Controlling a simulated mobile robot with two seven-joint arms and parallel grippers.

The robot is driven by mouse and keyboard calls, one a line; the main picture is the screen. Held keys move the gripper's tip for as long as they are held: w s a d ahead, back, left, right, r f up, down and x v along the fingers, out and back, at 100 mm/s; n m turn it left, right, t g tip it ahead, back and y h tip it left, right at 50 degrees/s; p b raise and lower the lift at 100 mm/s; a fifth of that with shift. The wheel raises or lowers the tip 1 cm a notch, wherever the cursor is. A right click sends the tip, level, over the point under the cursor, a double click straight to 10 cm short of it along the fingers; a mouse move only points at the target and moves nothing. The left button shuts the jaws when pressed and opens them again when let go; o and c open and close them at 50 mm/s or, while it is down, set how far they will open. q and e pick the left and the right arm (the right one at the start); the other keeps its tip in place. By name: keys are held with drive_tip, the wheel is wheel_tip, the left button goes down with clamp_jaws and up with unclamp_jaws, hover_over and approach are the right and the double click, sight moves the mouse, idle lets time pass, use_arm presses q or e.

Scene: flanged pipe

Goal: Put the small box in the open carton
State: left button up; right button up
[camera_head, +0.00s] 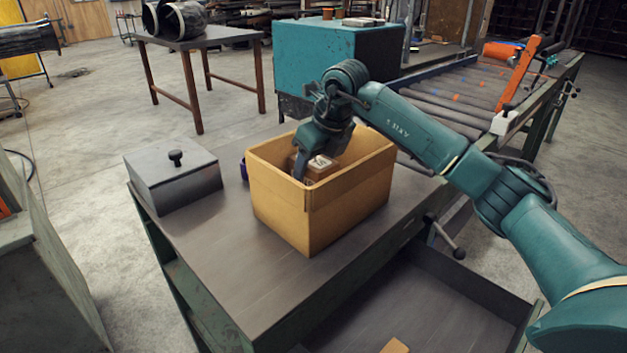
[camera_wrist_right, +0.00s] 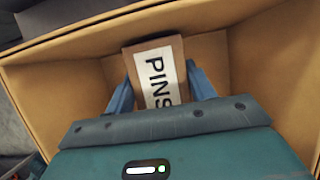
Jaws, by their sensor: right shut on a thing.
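The open carton (camera_head: 281,214) is a tan cardboard box standing upright on the workbench in the head view. The small box (camera_head: 321,163) is brown with a white label and is inside the carton's opening. In the right wrist view the small box (camera_wrist_right: 157,72) shows its label, reading "PINS", between the two blue fingers. My right gripper (camera_head: 309,167) reaches down into the carton from above and is shut on the small box. The carton walls (camera_wrist_right: 60,90) surround it in the wrist view. Whether the small box touches the carton's floor is hidden. My left gripper is not in view.
A grey metal box with a black knob (camera_head: 172,181) stands left of the carton on the workbench (camera_head: 225,290). An open drawer (camera_head: 425,310) sticks out at the front right. The bench's front left is clear.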

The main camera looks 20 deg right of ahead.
drive_tip(key=shift+f, duration=2.1)
drive_tip(key=o, duration=1.2)
drive_tip(key=shift+f, duration=0.15)
drive_tip(key=v, duration=1.2)
